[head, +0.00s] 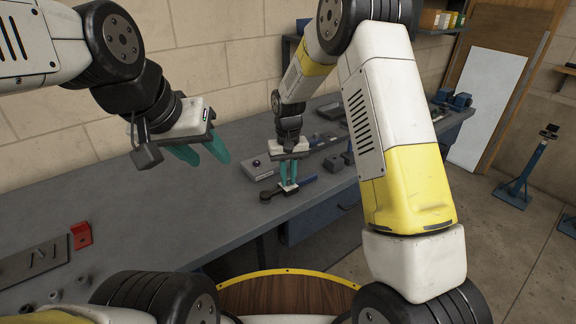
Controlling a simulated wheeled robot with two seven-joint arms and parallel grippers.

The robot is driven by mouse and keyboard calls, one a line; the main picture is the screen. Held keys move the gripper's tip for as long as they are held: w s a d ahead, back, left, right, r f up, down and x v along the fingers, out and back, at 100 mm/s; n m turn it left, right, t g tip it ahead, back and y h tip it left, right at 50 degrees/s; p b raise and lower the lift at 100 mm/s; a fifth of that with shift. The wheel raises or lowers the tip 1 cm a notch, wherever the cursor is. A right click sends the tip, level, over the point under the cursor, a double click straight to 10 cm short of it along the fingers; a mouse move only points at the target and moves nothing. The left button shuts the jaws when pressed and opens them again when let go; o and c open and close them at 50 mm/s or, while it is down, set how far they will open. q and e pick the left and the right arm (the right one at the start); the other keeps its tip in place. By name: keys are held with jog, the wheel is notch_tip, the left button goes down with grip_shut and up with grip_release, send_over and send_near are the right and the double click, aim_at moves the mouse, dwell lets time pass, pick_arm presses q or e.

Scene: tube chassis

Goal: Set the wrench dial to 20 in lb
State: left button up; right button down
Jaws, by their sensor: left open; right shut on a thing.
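Whether that part is the dial cannot be told, and no scale marks can be read. My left gripper (203,156) is open and empty, its green fingers spread above the bench, left of the wrench.
A red block (81,235) and a metal plate (35,262) lie at the left. Blue vises (455,100) stand at the far end.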

aim_at(288, 180)
jog(key=shift+m, duration=0.6)
jog(key=c, duration=1.4)
grip_release()
jog(key=shift+r, duration=3.9)
